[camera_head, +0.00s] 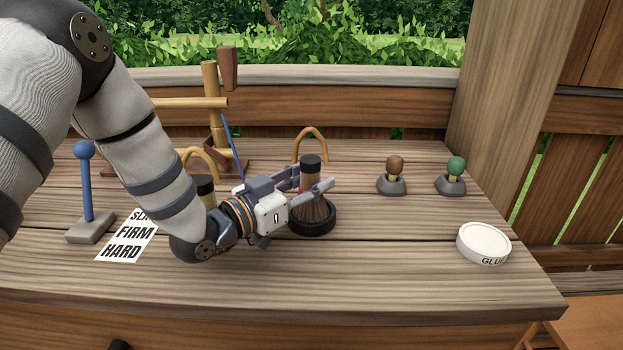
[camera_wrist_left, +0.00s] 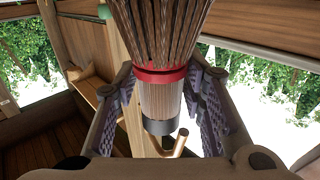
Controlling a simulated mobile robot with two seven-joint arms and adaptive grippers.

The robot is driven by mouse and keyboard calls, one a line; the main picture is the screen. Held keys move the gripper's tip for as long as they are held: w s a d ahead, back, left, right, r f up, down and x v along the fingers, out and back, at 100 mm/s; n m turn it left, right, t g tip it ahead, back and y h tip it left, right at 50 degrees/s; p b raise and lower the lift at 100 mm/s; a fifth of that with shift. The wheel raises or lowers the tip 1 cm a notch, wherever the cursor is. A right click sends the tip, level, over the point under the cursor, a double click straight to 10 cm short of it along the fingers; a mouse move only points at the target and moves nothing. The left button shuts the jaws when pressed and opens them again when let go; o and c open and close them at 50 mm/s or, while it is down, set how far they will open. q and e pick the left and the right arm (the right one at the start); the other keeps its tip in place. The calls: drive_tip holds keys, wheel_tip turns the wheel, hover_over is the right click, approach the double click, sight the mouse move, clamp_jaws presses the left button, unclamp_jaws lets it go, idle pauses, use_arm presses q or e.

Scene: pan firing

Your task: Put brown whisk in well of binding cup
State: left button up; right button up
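The brown whisk (camera_head: 313,207) stands upright in a round black holder (camera_head: 325,226) on the table, its black cap on top. My left gripper (camera_head: 313,181) is around its upper part, one finger on each side. In the left wrist view the whisk (camera_wrist_left: 160,98), with a red band and dark bristles, is between the spread fingers, and gaps seem to show beside its handle. The white round cup (camera_head: 484,242) marked "GLU" at the right looks like the binding cup; its top looks pale and flat. My right gripper is out of view.
A brown-topped knob (camera_head: 395,168) and a green-topped knob (camera_head: 456,169) stand at the back right. A wooden frame (camera_head: 210,105), a blue lever (camera_head: 86,185) and a label card (camera_head: 128,238) are at the left. The table between whisk and white cup is clear.

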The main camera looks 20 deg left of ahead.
use_arm(q)
drive_tip(key=shift+r, duration=0.25)
drive_tip(key=p+v, duration=0.1)
drive_tip(key=v, duration=1.1)
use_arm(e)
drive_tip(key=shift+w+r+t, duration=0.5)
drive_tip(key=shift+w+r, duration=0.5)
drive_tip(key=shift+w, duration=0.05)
